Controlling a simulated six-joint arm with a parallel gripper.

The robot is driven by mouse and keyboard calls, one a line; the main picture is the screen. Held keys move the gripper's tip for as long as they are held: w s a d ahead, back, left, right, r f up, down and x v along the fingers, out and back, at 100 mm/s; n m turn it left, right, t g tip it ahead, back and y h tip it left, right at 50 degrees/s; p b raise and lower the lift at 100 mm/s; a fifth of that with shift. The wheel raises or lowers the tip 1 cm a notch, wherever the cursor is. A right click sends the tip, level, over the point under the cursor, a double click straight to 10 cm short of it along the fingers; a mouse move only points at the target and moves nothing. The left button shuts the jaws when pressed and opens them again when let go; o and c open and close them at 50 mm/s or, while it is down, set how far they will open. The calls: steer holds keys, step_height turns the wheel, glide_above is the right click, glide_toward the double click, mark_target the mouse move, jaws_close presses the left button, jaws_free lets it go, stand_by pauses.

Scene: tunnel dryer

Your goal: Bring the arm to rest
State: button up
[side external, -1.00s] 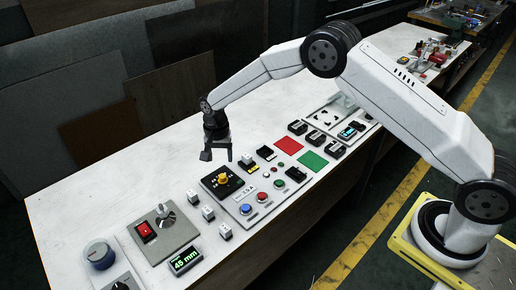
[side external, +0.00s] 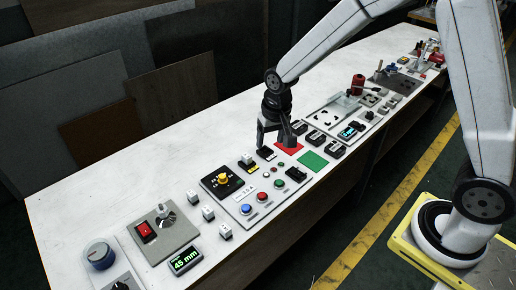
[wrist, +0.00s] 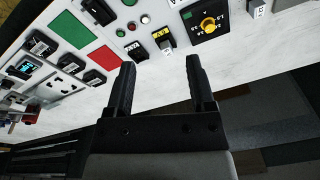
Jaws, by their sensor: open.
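My gripper (side external: 275,145) points down over the white bench, beside the red square (side external: 290,147). Its two dark fingers stand apart with nothing between them, which the wrist view also shows (wrist: 158,85). In the side view the fingers hide part of the red square's left side. I cannot tell the exact height of the fingertips above the bench.
A green square (side external: 312,161) lies near the red one. A panel with coloured buttons (side external: 263,197) and a yellow knob on a black plate (side external: 222,180) are to the left. Black modules (side external: 317,139) are to the right. The bench's back left (side external: 130,165) is bare.

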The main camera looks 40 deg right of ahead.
steer(key=s+d+r+n, duration=0.1)
steer(key=s+n, duration=0.1)
steer(key=s, duration=0.5)
steer(key=s+d+r+n+t, duration=0.1)
steer(key=s+d+n, duration=0.1)
steer(key=s, duration=0.5)
steer(key=shift+s+d, duration=0.25)
steer(key=shift+s, duration=0.1)
